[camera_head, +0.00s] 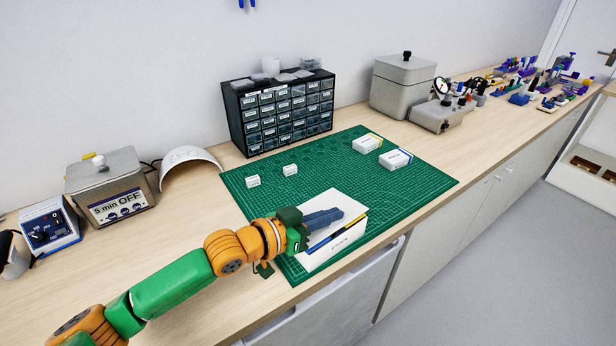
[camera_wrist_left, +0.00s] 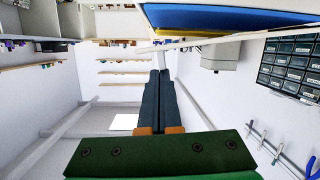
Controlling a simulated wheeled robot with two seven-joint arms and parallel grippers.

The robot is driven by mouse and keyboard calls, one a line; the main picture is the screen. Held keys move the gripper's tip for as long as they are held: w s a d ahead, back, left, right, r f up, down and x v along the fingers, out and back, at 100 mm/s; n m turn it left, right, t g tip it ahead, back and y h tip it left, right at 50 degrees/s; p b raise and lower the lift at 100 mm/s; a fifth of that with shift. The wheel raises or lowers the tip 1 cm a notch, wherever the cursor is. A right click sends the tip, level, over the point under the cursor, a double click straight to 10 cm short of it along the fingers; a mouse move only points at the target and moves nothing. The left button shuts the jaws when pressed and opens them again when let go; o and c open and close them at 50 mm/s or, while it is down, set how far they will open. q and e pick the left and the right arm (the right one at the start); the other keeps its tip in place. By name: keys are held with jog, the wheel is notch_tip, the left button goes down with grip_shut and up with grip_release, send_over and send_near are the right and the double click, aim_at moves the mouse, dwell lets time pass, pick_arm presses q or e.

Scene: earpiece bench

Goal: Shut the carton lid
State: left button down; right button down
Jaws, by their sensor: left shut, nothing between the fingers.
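The white carton (camera_head: 341,248) sits on the front part of the green mat, with a yellow and dark blue stripe along its front top edge. Its white lid (camera_head: 345,201) looks about flat over the top; I cannot tell whether it is fully shut. My left gripper (camera_head: 340,213) is shut and empty, lying low across the top of the carton and hiding part of it. I cannot tell if it touches. In the left wrist view the closed fingers (camera_wrist_left: 158,75) point up the picture, and a blue and yellow surface (camera_wrist_left: 230,17) is close at the top. My right gripper is not in view.
Two small white boxes (camera_head: 253,182) and two larger ones (camera_head: 395,159) lie on the green mat (camera_head: 400,190). A drawer cabinet (camera_head: 280,113) stands behind it. A grey pot (camera_head: 402,88) and a device (camera_head: 440,115) are at the back right. The mat's middle is clear.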

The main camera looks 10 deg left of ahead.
pick_arm(q)
jog(key=shift+s+d+f, duration=0.15)
jog(key=shift+d+f, duration=0.05)
jog(key=shift+f, duration=0.55)
